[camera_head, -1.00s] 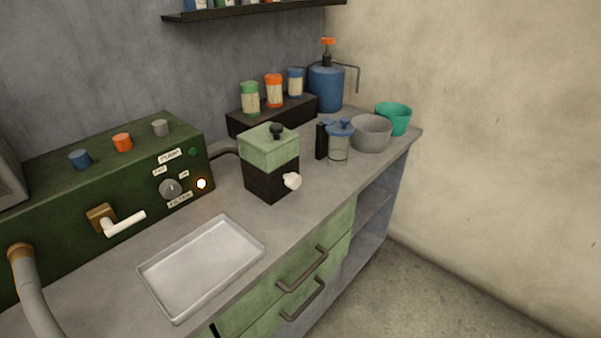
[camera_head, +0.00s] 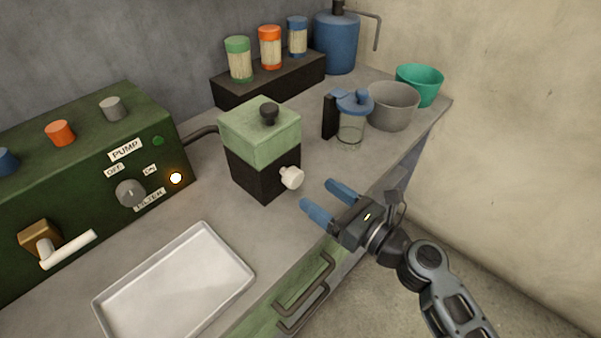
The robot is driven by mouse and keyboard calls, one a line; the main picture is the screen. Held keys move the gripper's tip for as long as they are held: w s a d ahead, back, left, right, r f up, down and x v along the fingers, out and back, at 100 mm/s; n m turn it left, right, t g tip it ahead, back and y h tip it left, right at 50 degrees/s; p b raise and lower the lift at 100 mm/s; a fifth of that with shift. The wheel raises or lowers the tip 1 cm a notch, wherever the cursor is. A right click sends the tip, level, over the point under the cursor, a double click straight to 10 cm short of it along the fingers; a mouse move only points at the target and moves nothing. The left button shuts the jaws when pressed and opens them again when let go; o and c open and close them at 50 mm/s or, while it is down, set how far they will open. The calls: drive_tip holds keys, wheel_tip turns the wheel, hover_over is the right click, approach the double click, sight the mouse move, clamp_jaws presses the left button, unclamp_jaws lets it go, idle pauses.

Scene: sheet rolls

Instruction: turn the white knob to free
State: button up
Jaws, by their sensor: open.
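The white knob (camera_head: 291,178) sticks out from the lower right side of a box with a green top (camera_head: 260,130) and a black base (camera_head: 257,177). My gripper (camera_head: 328,198) is open and empty, with blue fingers pointing left toward the box. It is a little to the right of and below the white knob in the picture, apart from it. No label for "free" can be read near the white knob.
A metal tray (camera_head: 176,285) lies in front on the counter. A green control box (camera_head: 85,165) with a dial and white lever stands left. A blue-lidded jar (camera_head: 352,121), grey bowl (camera_head: 392,106) and teal bowl (camera_head: 419,84) stand right. Drawer handles (camera_head: 303,296) protrude below the counter edge.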

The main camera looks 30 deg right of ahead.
sight(298, 181)
drive_tip(key=p+x, duration=0.1)
drive_tip(key=x, duration=0.5)
drive_tip(key=shift+w+a, duration=0.1)
drive_tip(key=shift+w, duration=0.3)
drive_tip(key=c, duration=1.1)
